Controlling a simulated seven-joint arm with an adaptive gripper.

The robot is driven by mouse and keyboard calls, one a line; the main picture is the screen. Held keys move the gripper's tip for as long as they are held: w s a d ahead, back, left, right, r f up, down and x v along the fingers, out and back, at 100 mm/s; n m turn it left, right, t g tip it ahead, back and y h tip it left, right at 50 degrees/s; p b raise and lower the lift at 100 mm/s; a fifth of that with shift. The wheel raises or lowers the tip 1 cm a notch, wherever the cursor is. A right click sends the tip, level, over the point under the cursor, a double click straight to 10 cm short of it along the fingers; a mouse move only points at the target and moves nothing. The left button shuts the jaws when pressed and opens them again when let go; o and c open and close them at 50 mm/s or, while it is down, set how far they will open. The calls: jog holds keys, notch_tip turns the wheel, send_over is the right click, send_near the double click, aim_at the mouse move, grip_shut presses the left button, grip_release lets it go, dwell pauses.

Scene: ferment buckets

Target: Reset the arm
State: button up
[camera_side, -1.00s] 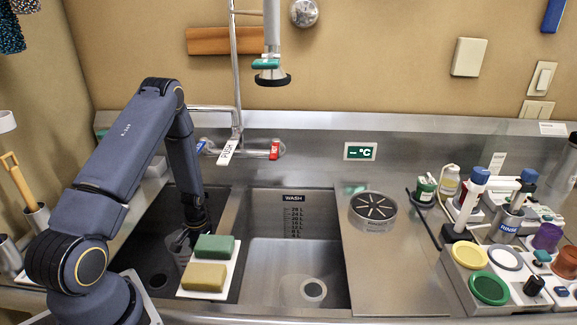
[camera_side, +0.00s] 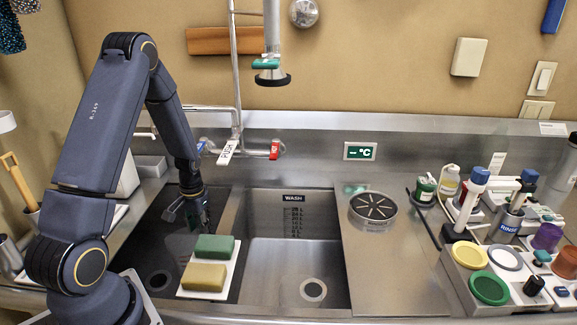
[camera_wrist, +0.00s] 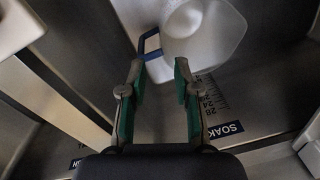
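My gripper (camera_side: 187,214) hangs over the left sink basin, pointing down, in the side view. In the wrist view its two green-padded fingers (camera_wrist: 158,68) are spread apart with nothing gripped between them. A whitish translucent container (camera_wrist: 205,32) with a blue handle (camera_wrist: 150,45) lies beyond the fingertips in the wrist view. I cannot pick this container out in the side view.
A tray (camera_side: 237,265) with a green sponge (camera_side: 214,247) and a yellow sponge (camera_side: 204,277) stands right of my gripper. The wash basin (camera_side: 290,255) looks empty. Bottles and colored lids crowd the right counter. A faucet (camera_side: 239,125) rises behind.

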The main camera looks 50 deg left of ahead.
jog(key=w+d+r+m+t, duration=0.1)
jog(key=d+r, duration=0.2)
jog(key=r, duration=0.3)
jog(key=w+d+r+m+t, duration=0.1)
jog(key=w+d+r, duration=0.1)
jog(key=d+r, duration=0.35)
jog(key=s+d+r+m+t, duration=0.1)
jog(key=s+d+r+t, duration=0.1)
jog(key=s+d+r, duration=0.3)
jog(key=s+d+r+m+t, duration=0.2)
jog(key=s+d+r, duration=0.3)
jog(key=d+r, duration=0.4)
notch_tip(320, 180, up, 4)
jog(key=shift+s+f+h, duration=0.15)
jog(key=shift+f+h, duration=0.1)
jog(key=shift+h, duration=0.15)
jog(key=shift+d, duration=0.1)
jog(key=shift+c, duration=0.4)
